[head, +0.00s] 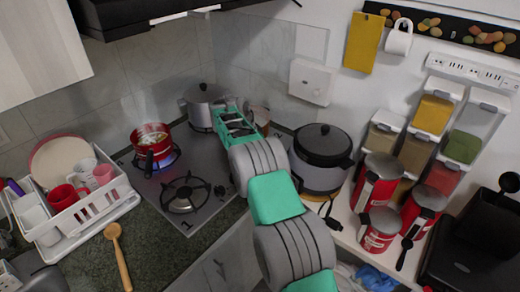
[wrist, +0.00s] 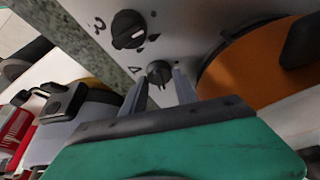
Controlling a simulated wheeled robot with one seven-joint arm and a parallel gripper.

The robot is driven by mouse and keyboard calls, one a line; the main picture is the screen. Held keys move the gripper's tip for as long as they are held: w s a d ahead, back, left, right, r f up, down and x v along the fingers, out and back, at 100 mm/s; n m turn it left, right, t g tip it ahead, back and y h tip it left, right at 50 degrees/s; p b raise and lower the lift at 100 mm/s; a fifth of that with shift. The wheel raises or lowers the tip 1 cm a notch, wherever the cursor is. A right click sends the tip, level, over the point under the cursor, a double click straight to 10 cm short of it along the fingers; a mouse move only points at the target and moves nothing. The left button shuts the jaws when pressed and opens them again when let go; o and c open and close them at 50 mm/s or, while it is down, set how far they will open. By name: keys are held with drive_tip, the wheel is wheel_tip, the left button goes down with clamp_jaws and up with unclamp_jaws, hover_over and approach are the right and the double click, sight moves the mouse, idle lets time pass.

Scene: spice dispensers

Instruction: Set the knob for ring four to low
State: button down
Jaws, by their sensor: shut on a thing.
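The stove (head: 200,182) is a grey hob against the back wall. In the wrist view a dark round knob (wrist: 159,70) sits beside a mark that looks like a 4. My gripper (wrist: 161,86) has its two grey fingers on either side of this knob and is shut on it. Another dark knob (wrist: 127,30) with a white pointer line stands farther up and left, clear of the fingers. In the head view my green and grey arm hides the gripped knob and the fingertips. Which setting the gripped knob points to is hard to read.
A red pot (head: 152,140) stands over a blue flame. The front-left burner (head: 186,193) is empty. A silver pot (head: 203,103) stands at the back. A rice cooker (head: 320,160) stands right of my arm.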

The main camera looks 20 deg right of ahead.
idle(0.4)
drive_tip(key=c, duration=1)
unclamp_jaws()
drive_tip(key=v, duration=0.7)
drive_tip(key=shift+r, duration=0.4)
drive_tip(key=shift+o, duration=0.3)
drive_tip(key=shift+a, duration=0.15)
